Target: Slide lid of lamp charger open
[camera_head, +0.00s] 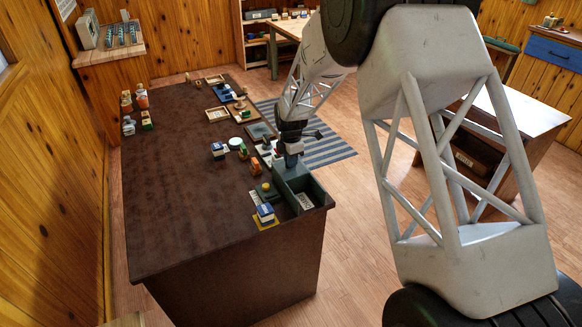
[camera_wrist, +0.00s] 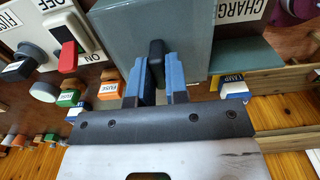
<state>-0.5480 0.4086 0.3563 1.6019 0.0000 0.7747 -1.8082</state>
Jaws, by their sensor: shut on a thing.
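The lamp charger is a grey-green box (camera_head: 318,187) at the right edge of the brown table in the head view. Its near part is open at the top, and a white label shows inside. The flat grey-green lid (camera_head: 281,169) covers the far part. In the wrist view the lid (camera_wrist: 115,50) fills the upper middle, beside a partly cut-off "CHARG" label. My gripper (camera_wrist: 157,65) has its blue fingers closed on the lid's black knob (camera_wrist: 156,48). In the head view my gripper (camera_head: 291,159) stands above the lid and hides the knob.
A blue-and-white block (camera_head: 265,212) on a yellow pad and a green block with a yellow knob (camera_head: 265,188) stand left of the charger. A red-levered switch (camera_wrist: 68,55) is close to the lid.

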